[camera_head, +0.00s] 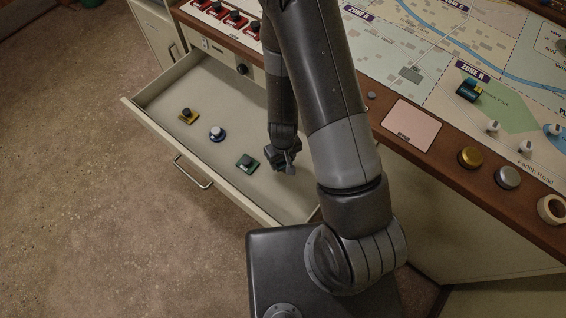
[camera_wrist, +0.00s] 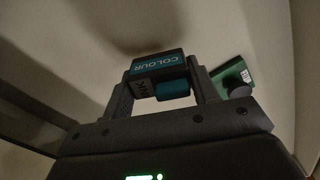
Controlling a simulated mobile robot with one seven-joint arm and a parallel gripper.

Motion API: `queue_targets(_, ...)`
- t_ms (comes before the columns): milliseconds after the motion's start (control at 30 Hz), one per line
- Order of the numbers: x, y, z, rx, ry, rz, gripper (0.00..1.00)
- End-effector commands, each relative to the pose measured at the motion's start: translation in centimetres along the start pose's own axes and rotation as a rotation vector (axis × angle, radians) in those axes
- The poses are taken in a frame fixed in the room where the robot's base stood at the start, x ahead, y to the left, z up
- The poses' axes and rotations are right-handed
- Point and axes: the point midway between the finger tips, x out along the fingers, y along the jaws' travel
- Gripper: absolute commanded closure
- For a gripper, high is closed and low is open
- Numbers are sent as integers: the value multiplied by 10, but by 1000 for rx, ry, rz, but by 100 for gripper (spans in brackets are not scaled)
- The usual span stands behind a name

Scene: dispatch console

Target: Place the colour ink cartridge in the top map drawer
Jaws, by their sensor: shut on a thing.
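The colour ink cartridge (camera_wrist: 158,66), a dark block with a teal label reading COLOUR, sits between the two fingers of my gripper (camera_wrist: 163,85) in the wrist view. My gripper is shut on it. In the head view my gripper (camera_head: 283,161) is low over the right part of the open top drawer (camera_head: 215,120); the cartridge is mostly hidden there by the gripper. I cannot tell whether the cartridge touches the drawer floor.
In the drawer lie a yellow-based knob (camera_head: 188,116), a blue-and-white knob (camera_head: 217,133) and a green-based knob (camera_head: 247,163), which is close to my gripper and shows in the wrist view (camera_wrist: 233,78). A dark block with blue and yellow (camera_head: 469,89) stands on the console map.

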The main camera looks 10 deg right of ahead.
Motion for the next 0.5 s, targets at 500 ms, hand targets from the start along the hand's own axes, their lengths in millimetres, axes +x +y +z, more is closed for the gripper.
queue_targets(500, 29, 0, 0, 1, 0, 0, 69)
